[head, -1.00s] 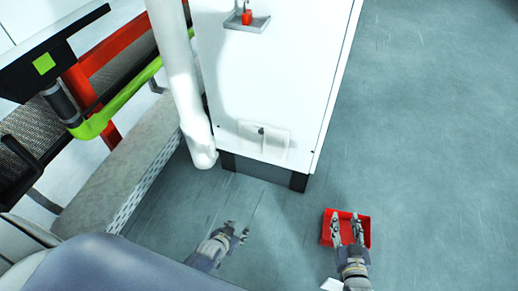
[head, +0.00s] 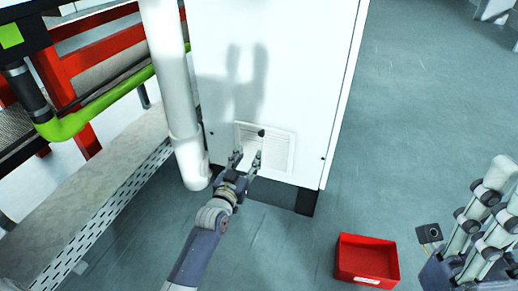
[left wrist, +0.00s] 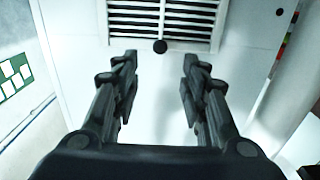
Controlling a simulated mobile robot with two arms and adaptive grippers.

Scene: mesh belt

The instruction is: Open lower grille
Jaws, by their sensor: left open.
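The lower grille (head: 282,150) is a white slatted panel low on the front of the white cabinet, with a small dark round knob (head: 261,132) at its upper edge. My left gripper (head: 246,158) is open in front of the grille, its fingers pointing at it and partly covering its lower left. In the left wrist view the grille (left wrist: 190,18) shows at the top with dark slats. The knob (left wrist: 160,46) there lies between and just beyond the open fingertips, with no contact visible. My right gripper (head: 505,185) is at the right edge, partly cut off, fingers apart and empty.
A red bin (head: 367,262) sits on the floor right of the cabinet (head: 300,60). A white pipe (head: 172,90) runs down close to the cabinet's left side. A conveyor frame with red and green bars (head: 75,115) stands at the left. The floor at right is largely clear.

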